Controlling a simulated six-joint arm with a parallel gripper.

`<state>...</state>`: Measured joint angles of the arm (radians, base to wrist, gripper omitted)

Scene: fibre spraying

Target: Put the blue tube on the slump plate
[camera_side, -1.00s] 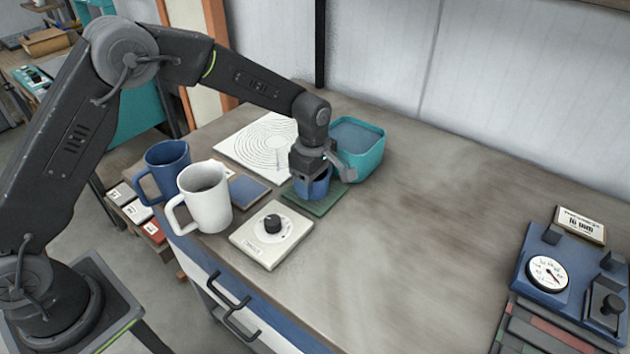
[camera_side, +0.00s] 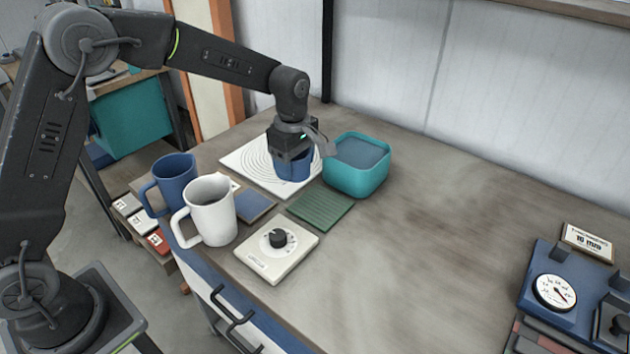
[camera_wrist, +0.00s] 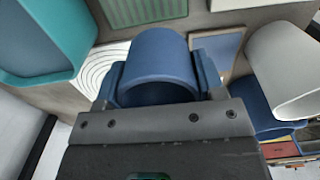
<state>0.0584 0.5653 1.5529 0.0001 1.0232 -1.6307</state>
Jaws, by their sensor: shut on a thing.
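The slump plate (camera_side: 245,165) is a white square plate with concentric rings, at the back left of the bench. My gripper (camera_side: 292,168) is shut on the blue tube (camera_side: 293,167) and holds it over the right part of the plate. The side view does not show clearly whether the tube's bottom touches the plate. In the wrist view the blue tube (camera_wrist: 158,65) sits between the two fingers, and part of the ringed plate (camera_wrist: 100,68) shows beside it.
A teal tub (camera_side: 358,168) stands close right of the plate. A green ribbed mat (camera_side: 320,207), a blue tile (camera_side: 253,204), a white mug (camera_side: 209,212), a blue mug (camera_side: 172,182) and a dial box (camera_side: 277,250) are nearer. The bench's middle right is clear; a blue gauge device (camera_side: 560,280) stands far right.

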